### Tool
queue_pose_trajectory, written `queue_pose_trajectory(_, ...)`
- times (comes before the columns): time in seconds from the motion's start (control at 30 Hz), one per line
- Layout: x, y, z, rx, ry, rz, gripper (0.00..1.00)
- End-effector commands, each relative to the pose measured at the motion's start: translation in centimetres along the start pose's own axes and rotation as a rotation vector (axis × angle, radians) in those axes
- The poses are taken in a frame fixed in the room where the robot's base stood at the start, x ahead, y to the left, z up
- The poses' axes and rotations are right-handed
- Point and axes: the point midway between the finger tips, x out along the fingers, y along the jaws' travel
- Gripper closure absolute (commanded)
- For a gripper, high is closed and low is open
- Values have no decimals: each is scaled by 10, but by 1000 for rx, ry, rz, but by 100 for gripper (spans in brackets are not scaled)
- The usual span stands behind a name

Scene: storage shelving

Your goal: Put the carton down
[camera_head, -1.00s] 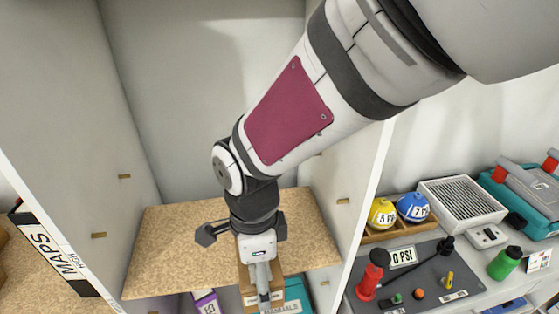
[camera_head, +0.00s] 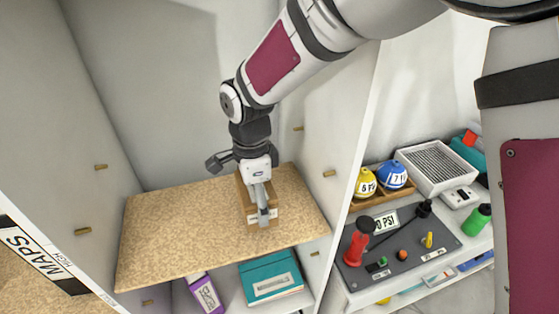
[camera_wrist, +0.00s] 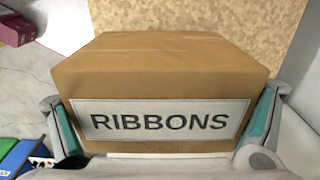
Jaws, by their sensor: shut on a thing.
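The carton is a brown cardboard box with a white label reading RIBBONS. It fills the middle of the wrist view (camera_wrist: 160,70), with one finger pad on each side of it. In the head view the carton (camera_head: 283,195) is partly hidden by my gripper (camera_head: 263,215), which is shut on it. It appears over the right part of the speckled wooden shelf board (camera_head: 170,235). I cannot tell whether its underside touches the board.
The board's left part is bare. White side panels (camera_head: 345,140) flank the bay. Below are a teal box (camera_head: 270,278) and a purple binder (camera_head: 206,296).

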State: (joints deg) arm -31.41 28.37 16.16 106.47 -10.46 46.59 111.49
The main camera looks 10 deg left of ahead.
Motion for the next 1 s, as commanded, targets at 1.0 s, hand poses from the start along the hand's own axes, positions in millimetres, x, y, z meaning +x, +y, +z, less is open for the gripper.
queue_pose_trajectory(1.0,39,-7,-8,-1,0,1,0)
